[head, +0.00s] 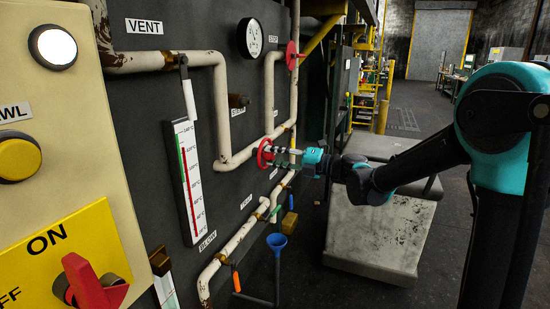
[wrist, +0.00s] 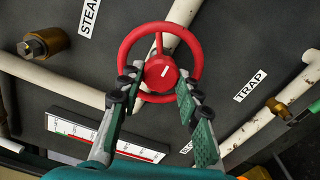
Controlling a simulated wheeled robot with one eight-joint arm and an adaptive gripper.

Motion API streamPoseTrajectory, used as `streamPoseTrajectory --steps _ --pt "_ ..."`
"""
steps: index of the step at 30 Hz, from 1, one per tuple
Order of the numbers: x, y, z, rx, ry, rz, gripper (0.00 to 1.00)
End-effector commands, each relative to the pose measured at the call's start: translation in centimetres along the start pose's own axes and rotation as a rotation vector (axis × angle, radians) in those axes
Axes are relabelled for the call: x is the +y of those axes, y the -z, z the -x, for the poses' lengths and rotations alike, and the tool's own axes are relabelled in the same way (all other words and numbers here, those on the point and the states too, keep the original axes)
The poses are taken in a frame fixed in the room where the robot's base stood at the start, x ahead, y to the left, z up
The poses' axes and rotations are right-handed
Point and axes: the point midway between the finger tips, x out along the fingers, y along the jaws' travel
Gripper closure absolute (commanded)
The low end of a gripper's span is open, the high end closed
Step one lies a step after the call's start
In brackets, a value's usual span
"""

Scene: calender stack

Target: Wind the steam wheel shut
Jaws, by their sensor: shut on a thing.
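The red steam wheel (head: 264,153) sits on a white pipe on the dark panel, below a partly hidden label that seems to read STEAM. In the wrist view the wheel (wrist: 158,77) faces me, with a round hub bearing a white mark and spokes to the rim. My gripper (head: 283,156) is at the wheel, and in the wrist view my gripper (wrist: 157,88) has one finger on each side of the hub, across the lower rim. It is shut on the wheel. The exact finger contacts are hard to make out.
A thermometer scale (head: 188,175), pipes, a brass fitting (wrist: 43,44) and a blue funnel (head: 277,241) are nearby. A pale block (head: 375,235) stands on the floor behind my arm.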

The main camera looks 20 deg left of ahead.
Motion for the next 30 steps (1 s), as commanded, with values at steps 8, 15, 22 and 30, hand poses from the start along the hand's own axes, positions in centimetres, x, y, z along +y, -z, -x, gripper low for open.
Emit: streamPoseTrajectory --steps 8,15,22,30 --pt "-0.11 0.19 0.06 0.003 0.003 -0.019 0.95" --pt "-0.10 0.18 0.06 0.003 0.003 -0.018 0.95" --pt "-0.06 0.10 0.03 0.002 0.001 -0.018 0.45" --pt "-0.02 0.03 0.18 0.000 0.001 -0.019 0.45"
